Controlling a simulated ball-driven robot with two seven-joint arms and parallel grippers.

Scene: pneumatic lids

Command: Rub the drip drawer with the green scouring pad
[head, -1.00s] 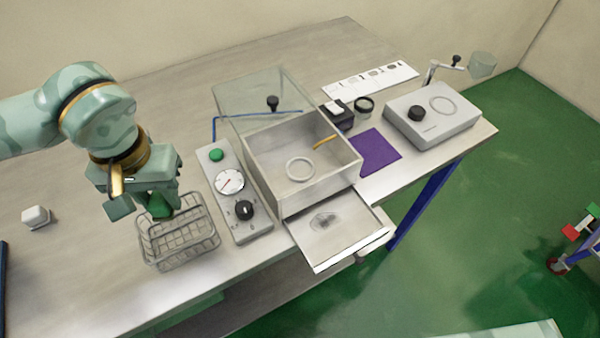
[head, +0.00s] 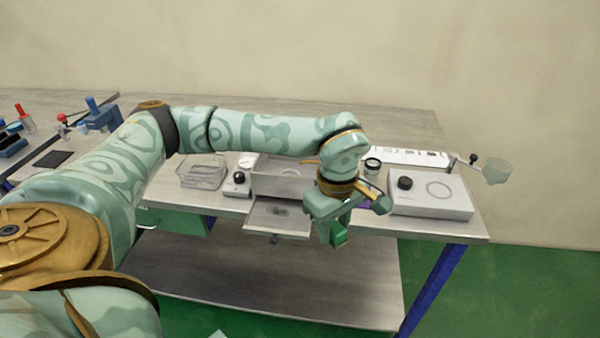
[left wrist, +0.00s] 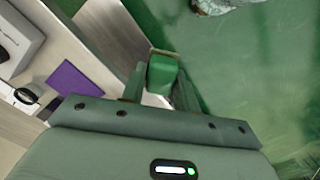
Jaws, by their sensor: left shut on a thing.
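My left gripper (head: 336,228) is shut on the green scouring pad (head: 340,239). It holds the pad in the air in front of the table's front edge, to the right of the drip drawer. In the left wrist view the pad (left wrist: 162,74) shows between the two fingers, with green floor behind it. The drip drawer (head: 290,231) is pulled out below the open-topped box (head: 262,183), with a dark smudge on its floor. The pad and the drawer are apart. My right gripper is not in view.
A wire basket (head: 203,172) and a panel with a dial and knob (head: 237,184) stand left of the box. A grey device with a black knob (head: 430,205) stands at the right. A purple mat (left wrist: 76,79) lies near the edge.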

